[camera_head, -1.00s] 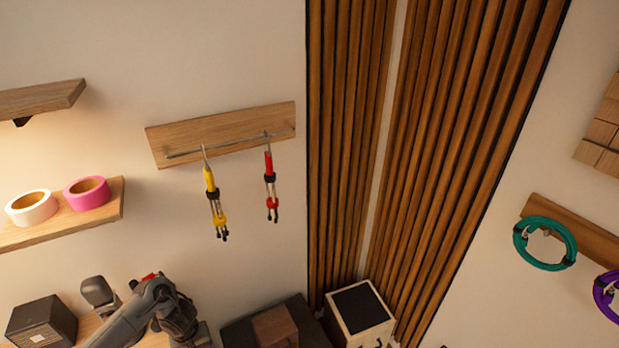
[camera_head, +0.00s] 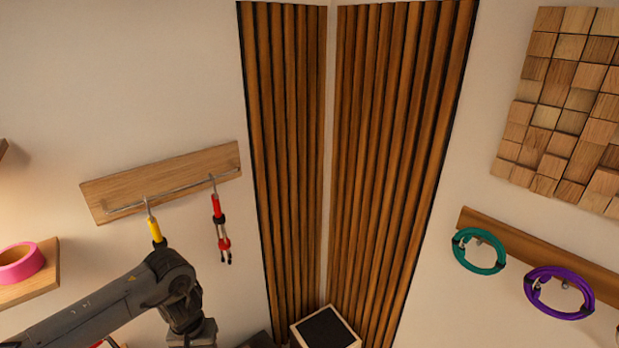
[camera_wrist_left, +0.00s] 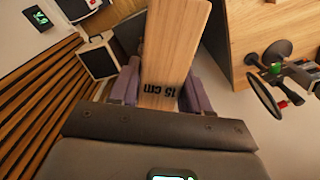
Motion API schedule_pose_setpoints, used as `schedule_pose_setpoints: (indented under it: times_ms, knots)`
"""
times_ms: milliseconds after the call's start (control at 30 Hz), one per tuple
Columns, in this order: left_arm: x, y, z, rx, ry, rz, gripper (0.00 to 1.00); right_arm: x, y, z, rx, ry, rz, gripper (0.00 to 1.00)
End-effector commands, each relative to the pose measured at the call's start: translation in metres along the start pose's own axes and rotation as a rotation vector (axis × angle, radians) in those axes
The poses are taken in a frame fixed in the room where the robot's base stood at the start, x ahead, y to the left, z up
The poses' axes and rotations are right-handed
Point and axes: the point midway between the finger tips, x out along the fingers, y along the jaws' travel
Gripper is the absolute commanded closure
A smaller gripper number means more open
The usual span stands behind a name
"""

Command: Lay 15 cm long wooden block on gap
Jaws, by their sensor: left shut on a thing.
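The wooden block (camera_wrist_left: 172,45) is light, long and flat, with "15 cm" printed near its held end. In the left wrist view it stands out from between the purple-grey fingers of my left gripper (camera_wrist_left: 161,88), which is shut on it. In the head view my left arm comes in from the lower left, and its gripper end is cut off by the bottom edge, so the block is hidden there. I cannot make out the gap in either view. My right gripper is in neither view.
A wooden rack (camera_head: 165,180) with yellow and red cables hangs behind my left arm. Slatted panels (camera_head: 290,150) line the corner, with a black-topped speaker (camera_head: 326,330) below. Teal (camera_head: 479,268) and purple (camera_head: 560,312) cable coils hang at right, under a wooden block panel (camera_head: 565,105).

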Motion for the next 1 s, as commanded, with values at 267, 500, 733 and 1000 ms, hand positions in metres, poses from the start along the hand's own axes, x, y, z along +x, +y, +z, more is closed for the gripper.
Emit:
schedule_pose_setpoints:
  times_ms: [267, 500, 733, 1000]
  knots:
    - [0.021, 0.018, 0.064, 0.134, -0.004, 0.002, 0.89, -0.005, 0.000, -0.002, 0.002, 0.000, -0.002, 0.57]
    - [0.035, 0.028, 0.104, 0.160, 0.002, 0.001, 0.89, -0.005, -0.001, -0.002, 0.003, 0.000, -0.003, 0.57]
    - [0.035, 0.032, 0.112, 0.149, 0.002, 0.000, 0.89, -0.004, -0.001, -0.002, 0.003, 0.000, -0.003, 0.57]
    - [0.035, 0.036, 0.116, 0.440, 0.002, 0.000, 0.89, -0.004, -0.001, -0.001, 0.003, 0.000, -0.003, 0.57]
